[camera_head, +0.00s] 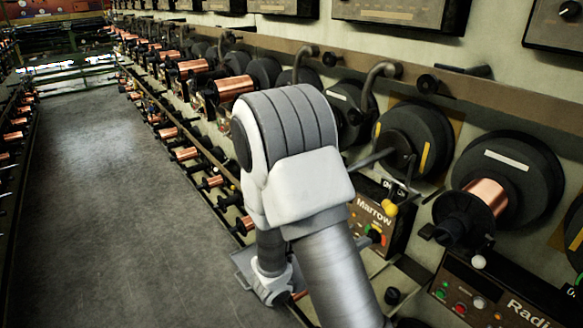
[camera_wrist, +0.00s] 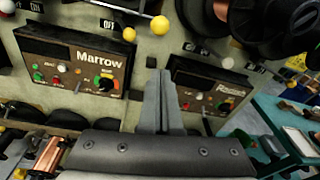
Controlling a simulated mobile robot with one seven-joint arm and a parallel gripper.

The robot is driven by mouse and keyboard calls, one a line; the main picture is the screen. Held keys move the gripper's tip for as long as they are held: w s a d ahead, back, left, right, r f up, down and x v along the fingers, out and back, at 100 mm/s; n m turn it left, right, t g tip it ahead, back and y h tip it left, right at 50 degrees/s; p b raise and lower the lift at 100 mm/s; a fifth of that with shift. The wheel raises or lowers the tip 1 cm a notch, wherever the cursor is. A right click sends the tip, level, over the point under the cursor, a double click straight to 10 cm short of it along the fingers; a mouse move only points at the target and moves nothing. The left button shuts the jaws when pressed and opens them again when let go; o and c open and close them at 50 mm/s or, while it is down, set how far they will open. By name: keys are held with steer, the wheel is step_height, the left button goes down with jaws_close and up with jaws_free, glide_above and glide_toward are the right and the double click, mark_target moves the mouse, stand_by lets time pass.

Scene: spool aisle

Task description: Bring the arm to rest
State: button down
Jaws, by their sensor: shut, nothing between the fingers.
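My gripper (camera_wrist: 161,80) shows in the wrist view, with its two fingers together and nothing between them. It points up the picture, between the Marrow control box (camera_wrist: 72,62) on the left and a second control box (camera_wrist: 210,92) on the right. I cannot tell whether the fingertips touch anything. In the head view my arm is bent beside the machine row, and its fingers cannot be made out. The Marrow box also shows in the head view (camera_head: 368,212), just right of my arm.
A copper spool (camera_head: 486,194) and a Radi-labelled box (camera_head: 485,300) are at the right. More copper spools (camera_head: 235,87) line the machine. The grey aisle floor (camera_head: 110,190) is clear at the left. A teal table (camera_wrist: 270,125) stands at the wrist view's right.

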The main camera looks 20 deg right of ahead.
steer(key=s+a+r+m+g+y, duration=0.1)
steer(key=s+r+m+g+y, duration=0.55)
steer(key=s+m, duration=0.75)
steer(key=s+a+r+m+t+y, duration=0.2)
steer(key=a+r+m+t+y, duration=0.4)
steer(key=a+r+m+y, duration=0.3)
steer(key=a+m, duration=0.1)
steer(key=a, duration=0.3)
steer(key=shift+a+t, duration=0.15)
steer(key=shift+t, duration=0.2)
